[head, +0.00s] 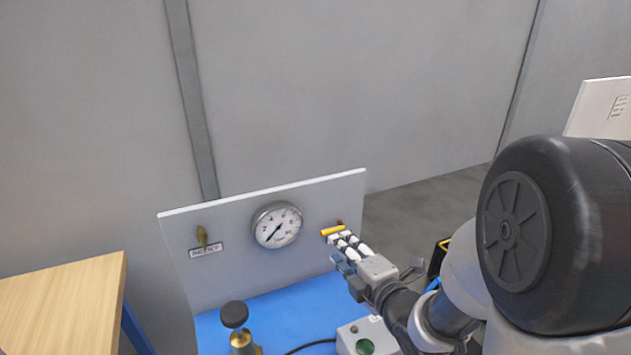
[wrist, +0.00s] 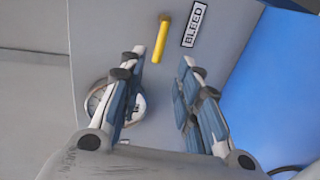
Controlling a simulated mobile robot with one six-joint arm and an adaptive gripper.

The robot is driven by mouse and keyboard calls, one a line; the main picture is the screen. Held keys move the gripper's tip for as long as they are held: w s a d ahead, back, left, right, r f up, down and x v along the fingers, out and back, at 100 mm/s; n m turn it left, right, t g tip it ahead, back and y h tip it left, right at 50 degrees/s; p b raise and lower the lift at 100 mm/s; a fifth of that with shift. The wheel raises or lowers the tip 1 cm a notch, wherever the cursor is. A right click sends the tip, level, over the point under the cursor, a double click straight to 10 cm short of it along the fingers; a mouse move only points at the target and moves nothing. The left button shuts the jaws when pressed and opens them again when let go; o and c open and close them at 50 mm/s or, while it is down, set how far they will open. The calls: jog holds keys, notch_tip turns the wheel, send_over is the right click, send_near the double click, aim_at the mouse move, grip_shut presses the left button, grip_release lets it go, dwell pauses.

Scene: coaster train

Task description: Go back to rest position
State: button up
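My gripper (head: 345,249) is in front of the right end of the grey panel in the head view, close to a yellow lever (head: 332,231). In the wrist view the fingers of my gripper (wrist: 162,62) are spread apart with nothing between them. The yellow lever (wrist: 161,39) lies just beyond the fingertips, beside a BLEED label (wrist: 191,24). From the wrist view it appears clear of the fingers. In the head view the fingers overlap the area just below the lever, so contact is hard to judge there.
A round gauge (head: 277,226) and a brass valve (head: 202,238) are on the panel (head: 240,265). A black knob (head: 234,314) and a grey box with a green button (head: 366,346) stand on the blue bench (head: 285,310). A wooden tabletop (head: 62,305) is at left.

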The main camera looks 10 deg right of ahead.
jog(key=s+d+r+m+g+h, duration=0.4)
jog(key=s+d+m+h, duration=0.3)
jog(key=m, duration=0.4)
jog(key=s+a+m+g+y, duration=0.1)
jog(key=s+m, duration=0.4)
jog(key=s, duration=0.5)
jog(key=s+a+m+g+y, duration=0.1)
jog(key=s+a+m+g, duration=0.2)
jog(key=s, duration=0.8)
jog(key=m+g, duration=0.2)
jog(key=shift+a+m, duration=0.3)
jog(key=shift+a, duration=0.05)
jog(key=shift+r, duration=0.1)
